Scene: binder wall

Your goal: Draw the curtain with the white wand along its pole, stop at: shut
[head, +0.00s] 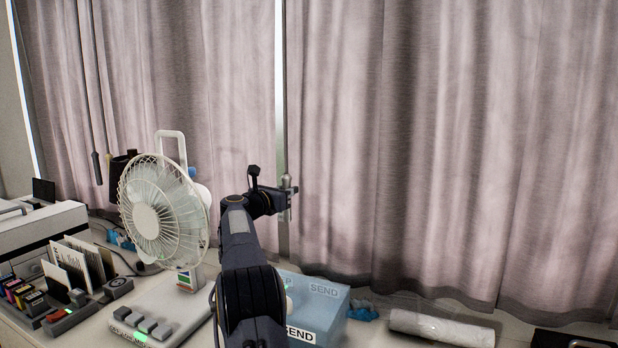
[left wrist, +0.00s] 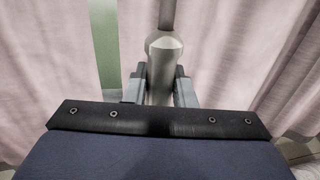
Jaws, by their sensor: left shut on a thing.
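A pale wand (left wrist: 163,60) with a thick lower end hangs between the jaws of my left gripper (head: 287,197), which is shut on it. The wand's grip also shows in the head view (head: 287,182). It hangs at the left edge of the right pink-grey curtain (head: 450,140). The left curtain (head: 225,90) covers the left side of the window. A narrow bright upright gap (head: 280,90) shows between the two curtains, just left of the wand. The pole is out of view. My right gripper is not in view.
A white desk fan (head: 160,212) stands left of my left arm. A blue SEND box (head: 325,295) sits below the gripper, and a white roll (head: 440,328) lies to its right. A dark-handled wand (head: 97,168) hangs at the far left curtain.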

